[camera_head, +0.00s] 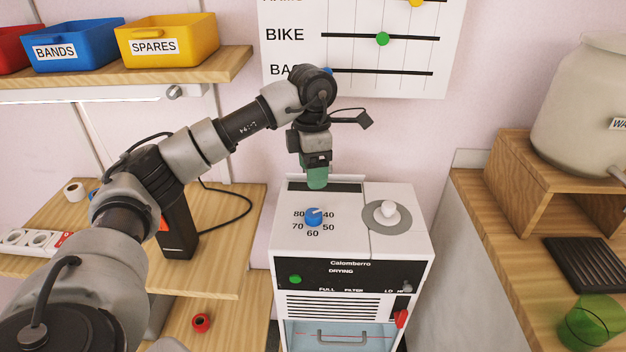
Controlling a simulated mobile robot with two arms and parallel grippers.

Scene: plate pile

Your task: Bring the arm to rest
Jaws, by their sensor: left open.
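My left arm comes in from the lower left and reaches up and over to the white dryer (400,248) in the middle. My left gripper (316,184) points down above the back of the dryer's top, behind the blue dial (314,217). Its green-tinted fingers are open, and I see nothing held between them. Whether the fingertips touch the top is hard to tell. My right gripper is not in view.
A wooden shelf (215,68) with a blue bin (75,40) and a yellow bin (168,40) is at upper left. A wall board (290,60) hangs behind my gripper.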

